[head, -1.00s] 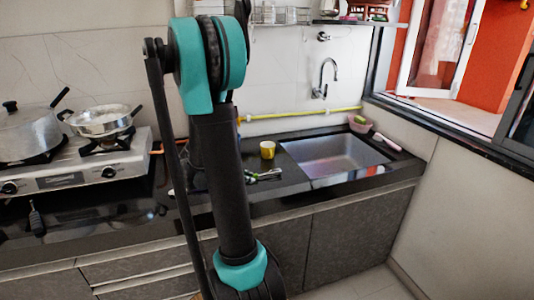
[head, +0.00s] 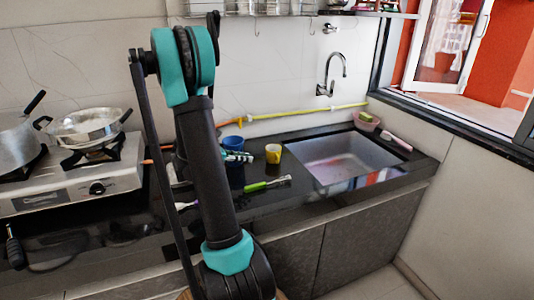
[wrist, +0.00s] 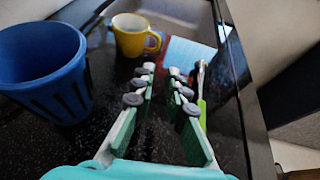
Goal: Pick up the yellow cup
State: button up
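The yellow cup (head: 273,154) stands upright on the dark counter, just left of the sink. In the wrist view the yellow cup (wrist: 131,40) is beyond my fingertips and a little left, its handle on the right side. My gripper (wrist: 162,70) is open, with an empty gap between its fingers, and does not touch the cup. In the head view my gripper (head: 238,156) shows partly behind my arm, left of the cup.
A blue cup (wrist: 45,75) stands close on my gripper's left; it also shows in the head view (head: 232,143). A green-handled utensil (head: 266,184) lies in front of the yellow cup. The sink (head: 345,160) is at right, the stove (head: 75,185) at left.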

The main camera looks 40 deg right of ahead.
aim_at(278, 161)
jog(key=x, duration=1.2)
jog(key=shift+d+f, duration=0.15)
jog(key=x, duration=0.5)
jog(key=shift+w+f, duration=0.15)
jog(key=shift+c, duration=0.4)
grip_shut()
notch_tip(278, 161, up, 20)
